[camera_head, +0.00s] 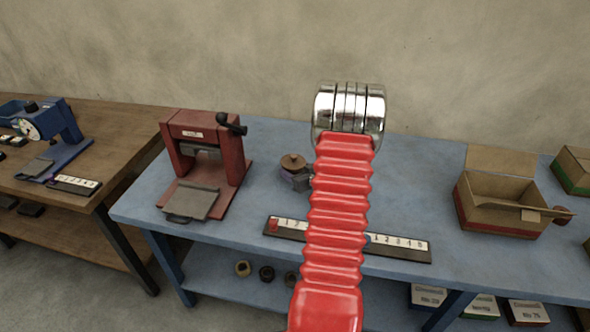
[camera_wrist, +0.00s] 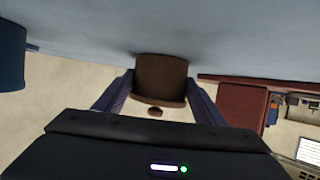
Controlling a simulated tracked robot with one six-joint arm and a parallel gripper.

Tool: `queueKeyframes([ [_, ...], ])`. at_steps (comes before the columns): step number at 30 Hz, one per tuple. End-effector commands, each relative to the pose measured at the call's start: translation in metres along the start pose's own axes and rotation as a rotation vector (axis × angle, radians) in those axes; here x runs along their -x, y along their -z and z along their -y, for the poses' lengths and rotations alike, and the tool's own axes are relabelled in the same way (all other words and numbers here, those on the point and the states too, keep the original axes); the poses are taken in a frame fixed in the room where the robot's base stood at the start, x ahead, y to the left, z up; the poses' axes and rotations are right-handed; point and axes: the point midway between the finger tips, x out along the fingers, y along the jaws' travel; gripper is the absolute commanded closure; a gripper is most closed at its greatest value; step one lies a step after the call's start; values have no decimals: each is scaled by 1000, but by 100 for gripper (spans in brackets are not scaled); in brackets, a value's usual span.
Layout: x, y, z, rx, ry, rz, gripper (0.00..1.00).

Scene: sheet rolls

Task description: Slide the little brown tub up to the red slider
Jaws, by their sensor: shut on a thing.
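The little brown tub (camera_head: 293,161), with a knobbed lid, stands on the blue bench behind the number strip. In the wrist view the tub (camera_wrist: 160,76) sits between my two dark fingers, upside down in the picture. My gripper (camera_head: 298,180) is shut on the tub; my red arm hides part of the view just to its right. The red slider (camera_head: 274,224) is a small red piece at the left end of the dark number strip (camera_head: 410,249). It lies in front of the tub and a little left, apart from it. My arm covers the strip's middle.
A red press (camera_head: 212,160) stands to the left of the tub on the blue bench (camera_head: 140,205). An open cardboard box (camera_head: 500,208) stands at the right. Bare bench lies between tub and strip. A wooden table (camera_head: 100,125) with a blue machine (camera_head: 55,135) is at far left.

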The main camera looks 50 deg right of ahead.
Motion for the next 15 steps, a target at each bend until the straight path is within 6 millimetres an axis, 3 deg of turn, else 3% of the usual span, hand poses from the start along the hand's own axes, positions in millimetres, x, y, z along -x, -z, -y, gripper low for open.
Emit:
queueKeyframes([
  [15, 17, -6, 3, 1, -1, -1, 59],
])
